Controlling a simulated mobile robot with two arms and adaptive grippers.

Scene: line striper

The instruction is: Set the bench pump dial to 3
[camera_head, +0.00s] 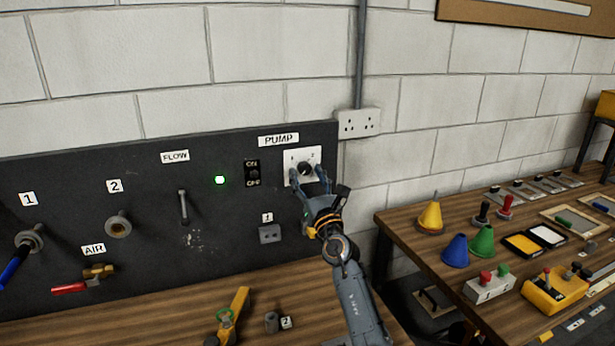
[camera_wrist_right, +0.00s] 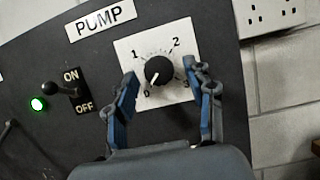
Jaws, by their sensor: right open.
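The pump dial is a black round knob (camera_head: 306,168) on a white plate (camera_wrist_right: 181,95) under the PUMP label (camera_wrist_right: 100,19). In the right wrist view the knob (camera_wrist_right: 159,71) has the marks 0, 1, 2 and 3 around it. Its white pointer line points down-left toward 0. My right gripper (camera_head: 309,182) is open in front of the plate. In the right wrist view its blue fingers (camera_wrist_right: 164,90) stand to the left and right of the knob, apart from it. The 3 mark is partly covered by the right finger. My left gripper is not in view.
An ON/OFF toggle switch (camera_wrist_right: 72,91) and a lit green lamp (camera_wrist_right: 38,103) are left of the dial. A wall socket (camera_head: 359,122) is right of the panel. The wooden bench (camera_head: 150,325) lies below, holding a yellow tool (camera_head: 239,302). A side table (camera_head: 420,250) holds coloured cones.

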